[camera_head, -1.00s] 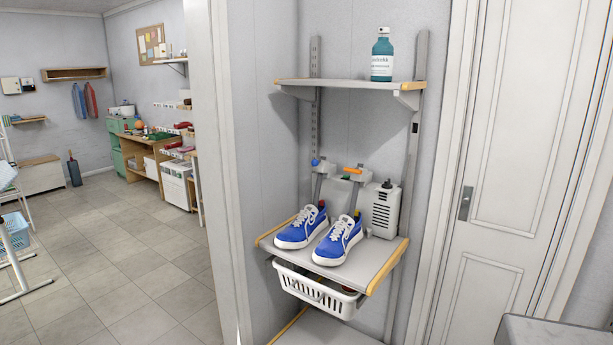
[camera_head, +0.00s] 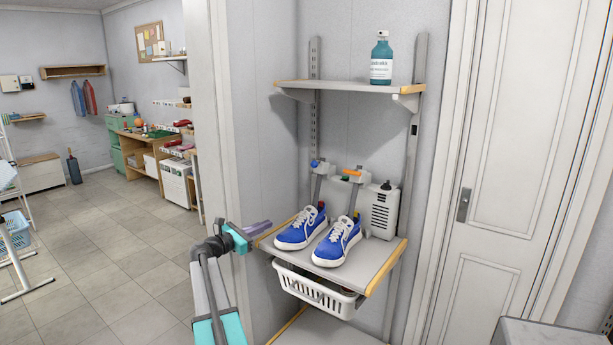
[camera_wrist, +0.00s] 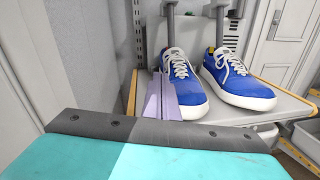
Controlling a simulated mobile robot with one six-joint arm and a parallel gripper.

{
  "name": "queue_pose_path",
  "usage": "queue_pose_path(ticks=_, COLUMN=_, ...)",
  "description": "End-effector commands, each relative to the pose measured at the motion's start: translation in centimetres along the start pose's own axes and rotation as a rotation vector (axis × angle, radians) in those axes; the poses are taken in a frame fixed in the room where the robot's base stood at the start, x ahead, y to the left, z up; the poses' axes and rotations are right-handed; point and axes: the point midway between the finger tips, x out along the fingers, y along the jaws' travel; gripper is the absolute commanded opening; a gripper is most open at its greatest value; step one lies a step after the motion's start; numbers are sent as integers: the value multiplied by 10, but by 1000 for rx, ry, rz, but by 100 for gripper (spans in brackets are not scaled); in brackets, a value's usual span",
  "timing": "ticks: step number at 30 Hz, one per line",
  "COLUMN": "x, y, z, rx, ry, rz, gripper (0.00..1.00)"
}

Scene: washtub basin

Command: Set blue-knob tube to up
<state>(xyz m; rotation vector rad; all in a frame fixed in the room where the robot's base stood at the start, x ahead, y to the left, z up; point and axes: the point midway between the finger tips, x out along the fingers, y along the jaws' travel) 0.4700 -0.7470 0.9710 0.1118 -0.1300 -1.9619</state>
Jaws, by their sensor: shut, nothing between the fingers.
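The blue-knob tube (camera_head: 318,185) is a grey upright tube on the boot-dryer unit. Its blue knob (camera_head: 315,163) is at the top, and its lower end goes down into the left blue shoe (camera_head: 296,231). In the wrist view the left tube (camera_wrist: 171,28) shows without its knob, which is above the picture. My gripper (camera_head: 268,224) is shut and empty, with lilac fingers. It is left of the shelf, near its front left corner and lower than the knob. In the wrist view the fingers (camera_wrist: 160,80) overlap the left shoe; I cannot tell if they touch it.
An orange-knob tube (camera_head: 354,195) stands in the right shoe (camera_head: 338,243). A grey vented housing (camera_head: 385,212) stands behind. An upper shelf (camera_head: 345,92) with a teal bottle (camera_head: 381,60) is above. A white basket (camera_head: 313,293) hangs below. A wall edge (camera_head: 222,130) is at left.

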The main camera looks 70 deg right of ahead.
Motion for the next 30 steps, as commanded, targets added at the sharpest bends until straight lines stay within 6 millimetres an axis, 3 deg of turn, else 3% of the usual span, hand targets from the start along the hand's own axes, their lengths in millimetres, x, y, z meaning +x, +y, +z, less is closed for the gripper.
queue_pose_path(ticks=1, x=19, y=1, z=30, rx=-30, ry=-48, rz=-14, gripper=0)
queue_pose_path(ticks=3, x=37, y=-2, z=61, rx=-72, ry=-102, rz=-29, gripper=0)
queue_pose_path(ticks=6, x=53, y=-5, z=93, rx=-119, ry=-157, rz=-48, gripper=0)
queue_pose_path(ticks=9, x=60, y=-7, z=108, rx=-144, ry=-185, rz=-57, gripper=0)
queue_pose_path(ticks=23, x=63, y=-7, z=112, rx=-150, ry=-192, rz=-59, gripper=0)
queue_pose_path(ticks=30, x=78, y=-7, z=116, rx=-150, ry=-192, rz=-60, gripper=0)
